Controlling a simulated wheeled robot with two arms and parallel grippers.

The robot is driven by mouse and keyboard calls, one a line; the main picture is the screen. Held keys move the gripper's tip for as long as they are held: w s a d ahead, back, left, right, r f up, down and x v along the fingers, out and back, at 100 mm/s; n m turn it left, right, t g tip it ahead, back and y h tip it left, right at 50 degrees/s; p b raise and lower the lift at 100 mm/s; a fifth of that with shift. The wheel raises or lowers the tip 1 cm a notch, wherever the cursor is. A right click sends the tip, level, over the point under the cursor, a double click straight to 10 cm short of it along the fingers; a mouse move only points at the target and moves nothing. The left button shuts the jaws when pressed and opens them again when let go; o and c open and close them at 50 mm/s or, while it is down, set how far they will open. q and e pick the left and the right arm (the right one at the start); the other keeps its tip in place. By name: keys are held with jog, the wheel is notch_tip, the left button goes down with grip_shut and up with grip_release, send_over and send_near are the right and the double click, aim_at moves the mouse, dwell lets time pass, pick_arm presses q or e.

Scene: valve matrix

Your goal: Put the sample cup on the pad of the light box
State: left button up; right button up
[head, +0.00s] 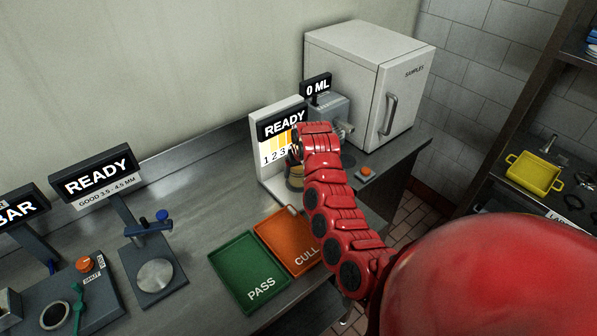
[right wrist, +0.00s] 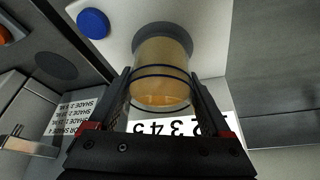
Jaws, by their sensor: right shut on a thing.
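The sample cup (right wrist: 162,72) is clear with amber contents and dark rings. My right gripper (right wrist: 162,88) is shut around it, one finger on each side. In the right wrist view the cup overlaps the dark round pad (right wrist: 163,28) of the light box; I cannot tell whether it touches the pad. In the head view the cup (head: 296,180) shows only partly beside my right gripper (head: 293,158), in front of the white light box (head: 269,188) with its READY sign and numbered shades. The pad is hidden there. My left gripper is not in view.
A blue button (right wrist: 93,23) is beside the pad. The green PASS tray (head: 248,272) and orange CULL tray (head: 285,242) lie in front of the light box. A grey dispenser (head: 329,108) marked 0 ML and the SAMPLES cabinet (head: 345,62) stand behind. A gauge stand (head: 155,274) is left.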

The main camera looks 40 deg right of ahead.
jog(key=shift+w+f, duration=0.1)
jog(key=shift+f, duration=0.2)
jog(key=shift+f, duration=0.1)
jog(key=shift+f, duration=0.15)
jog(key=o, duration=1.4)
jog(key=shift+a+r, duration=0.1)
jog(key=shift+r, duration=0.5)
jog(key=shift+s+p+v, duration=0.2)
jog(key=shift+p+v, duration=1.55)
jog(key=shift+v, duration=3.95)
